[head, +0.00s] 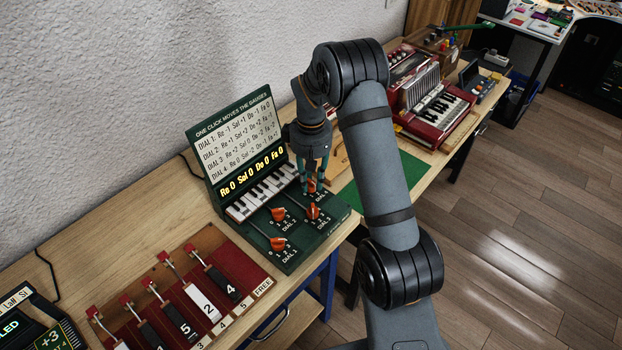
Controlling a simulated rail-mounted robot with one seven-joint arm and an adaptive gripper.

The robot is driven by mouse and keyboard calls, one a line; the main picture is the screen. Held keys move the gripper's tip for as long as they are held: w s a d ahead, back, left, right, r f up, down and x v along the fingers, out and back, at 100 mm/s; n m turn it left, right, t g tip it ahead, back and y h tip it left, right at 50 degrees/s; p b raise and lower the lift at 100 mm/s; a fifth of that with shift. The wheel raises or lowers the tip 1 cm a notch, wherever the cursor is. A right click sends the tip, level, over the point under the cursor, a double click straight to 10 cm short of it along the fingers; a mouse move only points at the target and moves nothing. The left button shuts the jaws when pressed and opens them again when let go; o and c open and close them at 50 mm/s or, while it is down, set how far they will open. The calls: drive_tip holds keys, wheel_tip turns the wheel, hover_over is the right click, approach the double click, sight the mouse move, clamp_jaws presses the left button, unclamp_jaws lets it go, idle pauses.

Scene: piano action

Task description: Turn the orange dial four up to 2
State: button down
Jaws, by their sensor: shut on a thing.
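The dark green box (330,226) carries several orange dials with number marks. Dial four (311,187) is at the back right, under my gripper (313,184), whose teal fingers point down and are shut on it. The lit display (252,173) reads Re 0, Sol 0, Do 0, Fa 0.
The raised lid panel (235,140) lists what each dial does. A small keyboard (262,194) lies behind the dials. A red key board (185,300) with levers sits at front left. A red accordion (432,110) stands beyond my arm, and a green mat (382,185) lies right of the box.

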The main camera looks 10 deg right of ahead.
sight(311, 181)
drive_tip(key=shift+n, duration=0.7)
drive_tip(key=c, duration=1.7)
unclamp_jaws()
drive_tip(key=shift+c, duration=0.2)
drive_tip(key=shift+r, duration=0.1)
wheel_tip(311, 181, up, 12)
